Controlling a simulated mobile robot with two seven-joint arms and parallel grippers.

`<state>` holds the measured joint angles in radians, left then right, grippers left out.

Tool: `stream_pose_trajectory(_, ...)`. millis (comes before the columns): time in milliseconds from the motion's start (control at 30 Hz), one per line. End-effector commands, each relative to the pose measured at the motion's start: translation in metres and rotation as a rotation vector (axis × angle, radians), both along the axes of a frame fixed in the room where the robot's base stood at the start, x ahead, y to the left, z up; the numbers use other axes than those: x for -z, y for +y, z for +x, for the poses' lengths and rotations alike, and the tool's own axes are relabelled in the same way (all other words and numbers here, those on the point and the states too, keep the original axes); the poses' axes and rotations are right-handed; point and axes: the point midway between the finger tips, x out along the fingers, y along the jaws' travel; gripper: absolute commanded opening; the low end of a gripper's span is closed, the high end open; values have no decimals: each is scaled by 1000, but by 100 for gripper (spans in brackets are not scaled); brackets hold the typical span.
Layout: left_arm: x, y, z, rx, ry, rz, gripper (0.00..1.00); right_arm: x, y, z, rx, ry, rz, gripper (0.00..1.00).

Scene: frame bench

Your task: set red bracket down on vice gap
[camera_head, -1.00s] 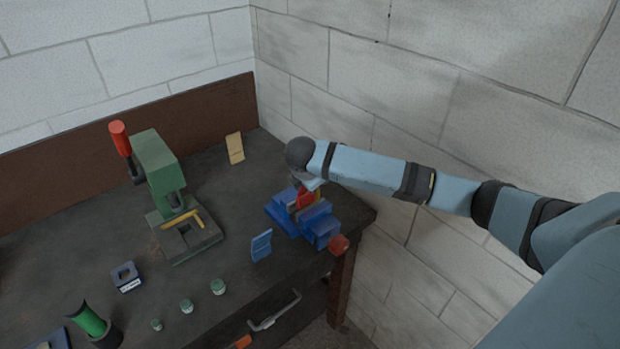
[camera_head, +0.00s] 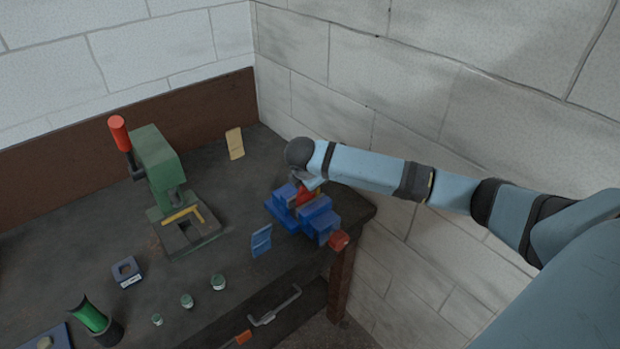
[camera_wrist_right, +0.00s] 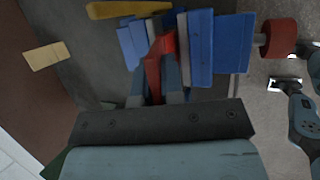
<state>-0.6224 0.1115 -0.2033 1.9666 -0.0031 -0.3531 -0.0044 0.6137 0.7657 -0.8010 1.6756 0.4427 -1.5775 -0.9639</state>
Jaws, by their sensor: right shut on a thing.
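The red bracket (camera_head: 304,196) is at the blue vice (camera_head: 322,228), over the gap between its jaws. My right gripper (camera_head: 308,182) is shut on it from above; the arm's end hides part of the bracket and the gap. In the right wrist view the red bracket (camera_wrist_right: 154,72) sits between the fingers of my right gripper (camera_wrist_right: 161,88), with blue vice jaws (camera_wrist_right: 201,48) on both sides. Whether the bracket touches the vice cannot be told. Part of my left arm (camera_wrist_right: 306,122) seems to show at that view's right edge; its fingers are unclear.
The vice's red knob (camera_head: 339,240) sticks out at the bench's front edge. A blue plate (camera_head: 261,241) stands left of the vice. A green press (camera_head: 160,175) and a tan piece (camera_head: 235,143) are farther back.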

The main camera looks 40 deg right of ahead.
Motion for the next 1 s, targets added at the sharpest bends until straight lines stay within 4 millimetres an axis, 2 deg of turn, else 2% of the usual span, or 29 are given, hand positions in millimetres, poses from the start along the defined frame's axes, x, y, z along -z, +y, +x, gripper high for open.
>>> stream_pose_trajectory(800, 2, 0, 0, 0, 2, 0, 43, 16, 0, 0, -1, -1, 1, 0)
stream_pose_trajectory(833, 2, 0, 0, 0, 2, 0, 43, 15, 0, 0, -1, -1, 1, 15)
stream_pose_trajectory(933, 2, 0, 0, 0, 2, 0, 43, 16, 0, 0, -1, -1, 1, 38)
stream_pose_trajectory(1000, 2, 0, 0, 0, 1, 0, 43, 16, 0, 0, -1, -1, 1, 38)
